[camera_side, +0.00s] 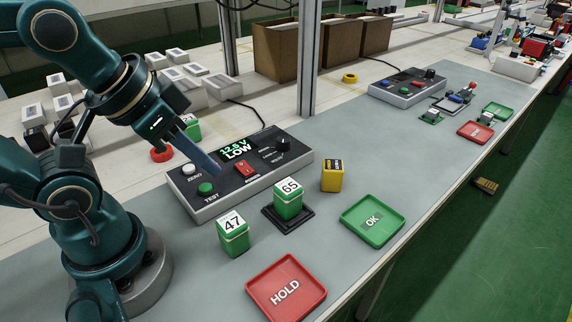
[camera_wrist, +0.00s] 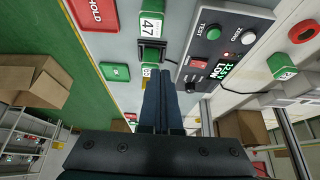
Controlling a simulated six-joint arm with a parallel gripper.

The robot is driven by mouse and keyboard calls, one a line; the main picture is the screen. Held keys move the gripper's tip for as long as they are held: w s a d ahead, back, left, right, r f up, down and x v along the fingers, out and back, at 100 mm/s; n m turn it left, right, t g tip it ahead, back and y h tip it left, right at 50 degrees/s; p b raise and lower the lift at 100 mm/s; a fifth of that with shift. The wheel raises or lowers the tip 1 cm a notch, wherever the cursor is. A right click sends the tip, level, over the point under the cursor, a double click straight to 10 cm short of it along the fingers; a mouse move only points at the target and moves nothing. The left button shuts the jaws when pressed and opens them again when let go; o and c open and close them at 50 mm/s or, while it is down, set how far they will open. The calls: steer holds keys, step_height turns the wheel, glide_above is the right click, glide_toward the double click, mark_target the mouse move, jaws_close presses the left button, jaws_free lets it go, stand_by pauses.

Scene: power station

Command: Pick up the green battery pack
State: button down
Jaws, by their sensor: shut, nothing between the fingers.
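A green battery pack labelled 47 (camera_side: 233,236) stands upright on the grey mat, and it also shows in the wrist view (camera_wrist: 152,26). A second green pack labelled 65 (camera_side: 288,201) stands on a small black stand (camera_side: 287,219). A third green pack (camera_side: 192,128) stands behind the tester, partly hidden by my gripper; it shows in the wrist view (camera_wrist: 281,66). My gripper (camera_side: 214,170) is shut and empty. It appears above the left part of the tester (camera_side: 240,172), apart from all the packs. The fingers also show in the wrist view (camera_wrist: 160,80).
The tester display reads 12.5 V LOW. A yellow block (camera_side: 332,175) stands right of pack 65. A red HOLD tray (camera_side: 286,287) and a green OK tray (camera_side: 372,221) lie empty in front. A red ring (camera_side: 161,154) lies behind the tester. Brown boxes (camera_side: 283,52) and a post (camera_side: 309,70) stand behind.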

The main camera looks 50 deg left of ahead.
steer(key=shift+c, duration=1)
jaws_free()
steer(key=g, duration=0.4)
glide_above(288, 185)
steer(key=f, duration=0.2)
steer(key=shift+s+a+f, duration=0.2)
steer(key=shift+s+f, duration=0.15)
steer(key=shift+g, duration=0.8)
steer(key=f, duration=0.5)
steer(key=shift+w+d, duration=0.25)
steer(key=shift+w, duration=0.1)
steer(key=shift+f, duration=2.65)
